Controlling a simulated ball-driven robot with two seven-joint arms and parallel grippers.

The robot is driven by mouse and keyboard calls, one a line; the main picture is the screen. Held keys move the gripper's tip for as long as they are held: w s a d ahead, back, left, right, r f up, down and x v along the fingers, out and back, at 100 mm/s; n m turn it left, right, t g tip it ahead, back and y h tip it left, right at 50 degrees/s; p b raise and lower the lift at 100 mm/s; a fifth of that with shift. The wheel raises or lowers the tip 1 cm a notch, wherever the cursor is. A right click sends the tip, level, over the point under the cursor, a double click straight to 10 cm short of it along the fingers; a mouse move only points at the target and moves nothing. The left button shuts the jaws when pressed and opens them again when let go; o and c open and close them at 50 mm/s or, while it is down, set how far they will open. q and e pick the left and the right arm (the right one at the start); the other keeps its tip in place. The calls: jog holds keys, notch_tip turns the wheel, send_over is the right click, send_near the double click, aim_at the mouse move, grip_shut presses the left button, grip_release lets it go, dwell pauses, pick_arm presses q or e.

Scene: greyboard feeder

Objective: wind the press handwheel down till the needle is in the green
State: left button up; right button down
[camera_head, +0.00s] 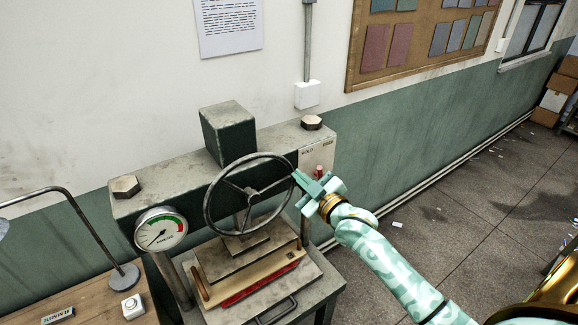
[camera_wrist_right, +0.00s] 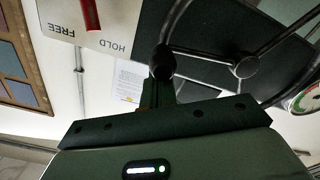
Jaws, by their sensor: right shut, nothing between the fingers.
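The press handwheel (camera_head: 209,205), a dark spoked ring, stands tilted in front of the press. The round gauge (camera_head: 148,243) is at its left; its green band lies at the upper right of the dial. The thin needle seems to point to the lower left, outside the green. My right gripper (camera_head: 299,178) is shut and empty at the wheel's right rim. In the right wrist view its fingertips (camera_wrist_right: 161,88) are just by a dark rounded part of the wheel (camera_wrist_right: 163,63); I cannot tell whether they touch. My left gripper is out of view.
A red lever (camera_head: 319,171) stands on the HOLD/FREE plate (camera_head: 311,156), close to my right gripper. The press block (camera_head: 228,135) rises behind the wheel. A wooden bench (camera_head: 95,300) with a lamp (camera_head: 124,277) stands left.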

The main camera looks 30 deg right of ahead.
jog(key=shift+d+f+b, duration=0.15)
jog(key=shift+f+b, duration=0.3)
jog(key=shift+f, duration=0.35)
jog(key=shift+d+f+b, duration=0.15)
jog(key=shift+f+b, duration=0.25)
jog(key=shift+f, duration=0.35)
notch_tip(320, 180, down, 3)
jog(key=shift+f+b, duration=0.1)
jog(key=shift+b, duration=0.6)
jog(key=f, duration=0.1)
jog(key=a+f+b, duration=0.1)
jog(key=f, duration=0.1)
